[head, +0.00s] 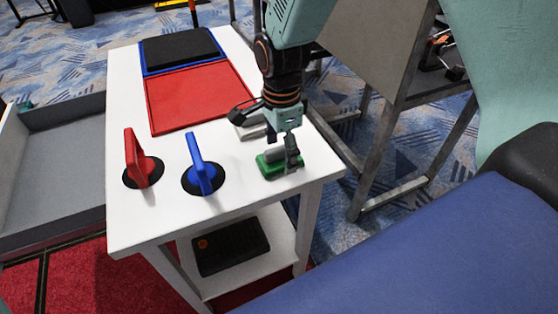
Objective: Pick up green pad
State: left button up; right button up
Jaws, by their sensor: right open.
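The green pad (267,168) lies on the white table (222,225) near its front right corner, with a grey raised part on top. My right gripper (283,150) reaches down from above and is over the pad, its fingers close around the grey part. It is open. One finger partly hides the pad's right side, and I cannot tell whether it touches. My left gripper is not in view.
A red-handled pad (136,158) and a blue-handled pad (202,170) stand left of the green pad. A red tray (200,97) and a black pad (180,50) on blue lie farther back. A grey bin (60,150) stands left. A metal-legged stand (390,130) is close on the right.

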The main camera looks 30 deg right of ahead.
aim_at(281, 148)
jog(key=shift+s+d, duration=0.1)
jog(key=shift+d, duration=0.3)
jog(key=shift+s+r, duration=0.15)
jog(key=shift+a+r, duration=0.1)
jog(key=shift+a, duration=0.65)
jog(key=shift+c, duration=0.3)
jog(key=shift+w+a, duration=0.1)
jog(key=shift+w, duration=0.1)
jog(key=shift+c, duration=0.8)
jog(key=shift+d, duration=0.5)
jog(key=c, duration=0.3)
jog(key=shift+s, duration=0.1)
jog(key=shift+c, duration=0.7)
jog(key=shift+a, duration=0.35)
jog(key=c, duration=0.3)
jog(key=shift+a, duration=0.1)
jog(key=shift+c, duration=1.5)
jog(key=shift+d, duration=0.4)
notch_tip(281, 148, up, 9)
jog(key=p, duration=0.3)
jog(key=shift+a+r, duration=0.2)
jog(key=shift+r, duration=0.3)
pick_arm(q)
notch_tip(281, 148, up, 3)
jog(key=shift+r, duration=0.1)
